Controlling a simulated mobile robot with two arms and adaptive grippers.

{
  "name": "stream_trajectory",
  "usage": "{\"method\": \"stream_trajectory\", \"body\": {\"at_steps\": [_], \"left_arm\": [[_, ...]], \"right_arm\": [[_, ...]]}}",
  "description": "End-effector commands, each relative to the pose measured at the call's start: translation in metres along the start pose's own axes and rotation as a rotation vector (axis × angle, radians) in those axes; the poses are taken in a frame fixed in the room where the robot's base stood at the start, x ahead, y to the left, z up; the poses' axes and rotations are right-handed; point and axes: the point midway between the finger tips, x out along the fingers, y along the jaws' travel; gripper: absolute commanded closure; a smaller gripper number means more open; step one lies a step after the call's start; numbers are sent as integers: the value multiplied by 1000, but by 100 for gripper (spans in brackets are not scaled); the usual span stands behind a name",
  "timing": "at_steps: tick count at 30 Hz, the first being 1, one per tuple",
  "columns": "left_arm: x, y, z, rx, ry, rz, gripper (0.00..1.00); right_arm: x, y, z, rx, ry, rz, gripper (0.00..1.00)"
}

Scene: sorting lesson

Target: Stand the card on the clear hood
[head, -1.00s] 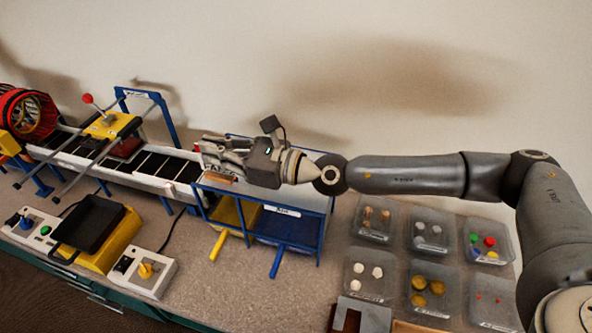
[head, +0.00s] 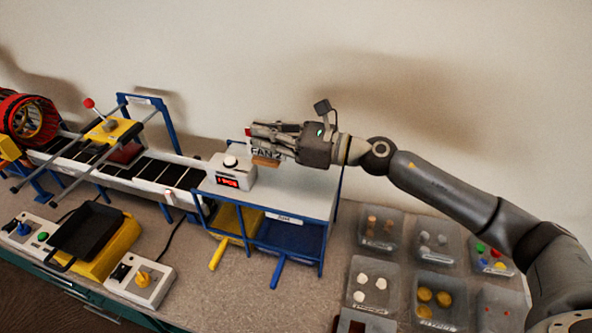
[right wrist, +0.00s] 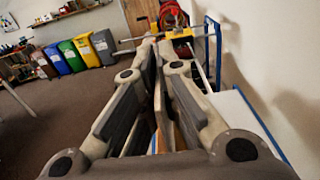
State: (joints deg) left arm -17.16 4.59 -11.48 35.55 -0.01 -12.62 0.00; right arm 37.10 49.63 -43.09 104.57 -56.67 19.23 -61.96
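The card (head: 268,153) is white with dark lettering that reads "FAN 2" and has a small wooden foot. My right gripper (head: 260,133) is shut on it and holds it upright above the hood; fingers partly hide it. In the right wrist view the gripper (right wrist: 158,62) has its fingers close together, with a thin pale edge of the card (right wrist: 160,110) between them. The clear hood (head: 297,193) has a pale flat top on a blue frame, over a yellow bin and a blue bin. My left gripper is not in view.
A white box with a knob and red display (head: 233,172) stands at the hood's left end. The conveyor (head: 150,166) runs off to the left. Several clear trays (head: 372,286) lie to the right. The hood's right part looks bare.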

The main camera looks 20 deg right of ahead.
Motion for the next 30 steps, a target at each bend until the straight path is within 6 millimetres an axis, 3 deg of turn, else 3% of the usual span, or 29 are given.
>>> {"method": "stream_trajectory", "body": {"at_steps": [2, 9, 14, 22, 30], "left_arm": [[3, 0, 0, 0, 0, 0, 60], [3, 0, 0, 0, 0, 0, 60], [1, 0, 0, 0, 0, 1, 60], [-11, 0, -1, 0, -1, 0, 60], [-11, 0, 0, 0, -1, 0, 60]], "right_arm": [[-16, -10, -11, 5, 2, -5, 100], [-41, -26, -48, 5, 0, -3, 100], [-47, -30, -57, 2, 0, -1, 100], [-53, -34, -89, 4, 0, -1, 100], [-53, -34, -95, -1, -1, 0, 100]]}}
